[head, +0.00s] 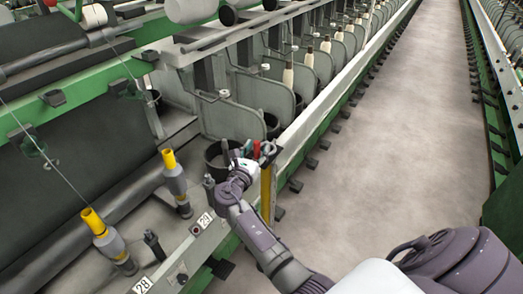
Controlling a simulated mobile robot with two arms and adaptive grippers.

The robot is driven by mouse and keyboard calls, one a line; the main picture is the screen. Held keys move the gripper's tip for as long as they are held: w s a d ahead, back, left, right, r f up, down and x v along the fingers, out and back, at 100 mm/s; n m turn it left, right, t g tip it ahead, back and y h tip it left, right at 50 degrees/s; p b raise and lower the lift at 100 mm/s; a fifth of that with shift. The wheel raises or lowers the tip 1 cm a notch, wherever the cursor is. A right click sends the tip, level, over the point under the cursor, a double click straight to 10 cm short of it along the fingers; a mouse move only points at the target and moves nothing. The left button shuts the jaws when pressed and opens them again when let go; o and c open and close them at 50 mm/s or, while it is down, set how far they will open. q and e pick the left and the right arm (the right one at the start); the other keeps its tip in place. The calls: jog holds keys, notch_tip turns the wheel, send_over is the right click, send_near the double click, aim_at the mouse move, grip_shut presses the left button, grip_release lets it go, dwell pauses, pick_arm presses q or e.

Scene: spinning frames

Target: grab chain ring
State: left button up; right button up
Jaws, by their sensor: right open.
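My right gripper (246,150) is at the machine's front rail near the picture's middle, its arm reaching up from the lower right. Its dark fingers are spread and point away from me. A small red and green piece (256,149) shows at the fingers. A small grey loop-like shape (268,148) is just right of it, at the top of a yellow upright bar (266,195). I cannot tell whether this loop is the chain ring or part of my finger. No other chain ring is clear. My left gripper is not in view.
A dark round can (220,160) stands just behind my right gripper. Two yellow-topped bobbins (104,232) (176,182) stand at the left. The green and grey rail (335,98) runs away along several separators. The grey aisle floor (400,130) is clear.

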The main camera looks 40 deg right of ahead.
grip_shut()
jog(key=shift+r, duration=0.1)
